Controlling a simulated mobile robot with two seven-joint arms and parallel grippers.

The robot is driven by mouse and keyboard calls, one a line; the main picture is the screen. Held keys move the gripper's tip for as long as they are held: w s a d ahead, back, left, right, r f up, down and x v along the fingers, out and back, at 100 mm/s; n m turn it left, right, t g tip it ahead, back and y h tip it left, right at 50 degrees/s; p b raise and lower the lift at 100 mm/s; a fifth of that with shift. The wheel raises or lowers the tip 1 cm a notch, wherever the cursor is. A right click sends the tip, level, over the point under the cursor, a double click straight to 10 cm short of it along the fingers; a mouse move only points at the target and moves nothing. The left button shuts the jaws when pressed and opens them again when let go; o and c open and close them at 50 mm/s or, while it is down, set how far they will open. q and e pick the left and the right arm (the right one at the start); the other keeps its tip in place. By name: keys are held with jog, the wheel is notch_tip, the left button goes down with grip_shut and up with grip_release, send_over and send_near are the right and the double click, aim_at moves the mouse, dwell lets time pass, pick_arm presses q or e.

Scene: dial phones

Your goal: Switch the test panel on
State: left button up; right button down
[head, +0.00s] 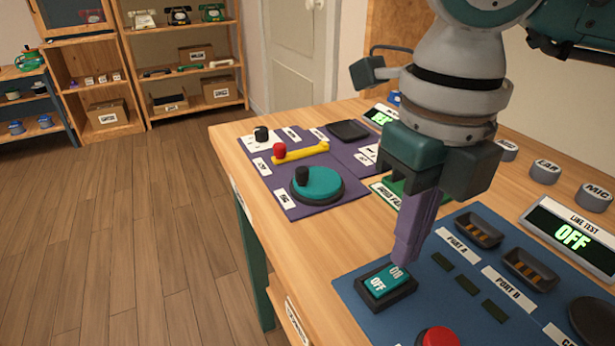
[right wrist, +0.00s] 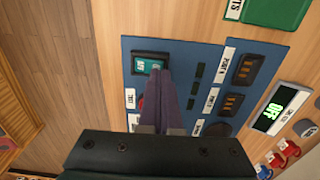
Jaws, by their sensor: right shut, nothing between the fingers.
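The blue test panel (head: 445,285) lies on the wooden workbench. Its teal rocker switch (head: 387,282) is marked ON and OFF and sits in a black frame at the panel's near left corner. The line test display (head: 572,237) glows green and reads OFF. My right gripper (head: 408,258) points down with its purple fingers shut and empty, the tips at or just above the ON end of the switch; I cannot tell if they touch. In the right wrist view the fingers (right wrist: 168,100) reach to the switch (right wrist: 149,66) and cover part of it. My left gripper is not in view.
A red button (head: 437,337) sits close to the switch on the panel. Ports A (head: 478,230) and B (head: 530,268) lie to the right. A purple panel (head: 300,208) with a teal dial and yellow lever is farther back. Wooden shelves (head: 185,60) stand across the open floor.

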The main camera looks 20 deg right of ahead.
jog(key=shift+f+b, duration=0.8)
jog(key=shift+f, duration=0.15)
dwell(0.4)
notch_tip(320, 180, up, 7)
jog(key=p, duration=0.5)
jog(key=shift+r+p, duration=0.1)
jog(key=shift+p, duration=0.3)
